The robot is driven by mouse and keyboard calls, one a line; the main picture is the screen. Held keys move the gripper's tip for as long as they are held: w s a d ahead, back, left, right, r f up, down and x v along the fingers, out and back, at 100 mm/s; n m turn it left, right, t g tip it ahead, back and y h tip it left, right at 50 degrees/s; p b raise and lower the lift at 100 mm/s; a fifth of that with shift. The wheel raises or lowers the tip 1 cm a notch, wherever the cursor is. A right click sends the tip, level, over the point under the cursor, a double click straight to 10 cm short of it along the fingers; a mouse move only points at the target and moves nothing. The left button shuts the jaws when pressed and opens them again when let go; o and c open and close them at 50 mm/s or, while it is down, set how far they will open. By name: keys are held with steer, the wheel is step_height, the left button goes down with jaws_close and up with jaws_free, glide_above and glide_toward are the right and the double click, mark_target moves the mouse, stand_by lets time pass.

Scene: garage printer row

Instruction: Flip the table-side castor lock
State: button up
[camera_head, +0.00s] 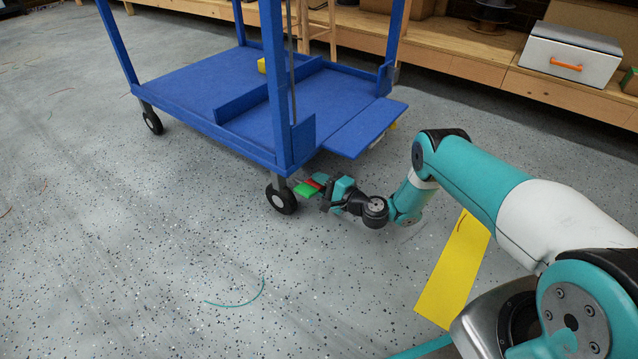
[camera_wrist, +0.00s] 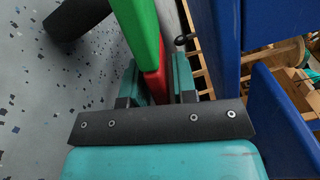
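The table-side castor (camera_head: 281,198) is a black wheel with a pale hub under the near corner of the blue cart. Its lock shows a green tab (camera_head: 305,189) and a red tab (camera_head: 314,184) beside the wheel. My gripper (camera_head: 322,186) is low by the floor, right at these tabs. In the wrist view the red tab (camera_wrist: 156,82) lies between my two teal fingers, and the green tab (camera_wrist: 137,30) runs up past the left one. The black wheel (camera_wrist: 76,15) is at the upper left. Whether both fingers press on the red tab is unclear.
The blue cart (camera_head: 185,88) stands above the castor, with a side shelf (camera_head: 362,128) overhanging close to my gripper. A yellow block (camera_head: 262,65) lies on its deck. Another castor (camera_head: 152,118) is at the left. A wooden bench (camera_head: 465,62) runs behind. The floor in front is open.

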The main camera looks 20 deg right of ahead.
steer(key=shift+o, duration=0.7)
steer(key=shift+d+r+p, duration=0.1)
steer(key=shift+r+p, duration=0.05)
steer(key=shift+p, duration=0.25)
steer(key=shift+s+d+r+p, duration=0.2)
steer(key=shift+s+d+p, duration=0.15)
steer(key=shift+p, duration=0.9)
steer(key=p+v, duration=1.5)
steer(key=v, duration=0.1)
steer(key=shift+s+f, duration=0.25)
steer(key=shift+f, duration=0.05)
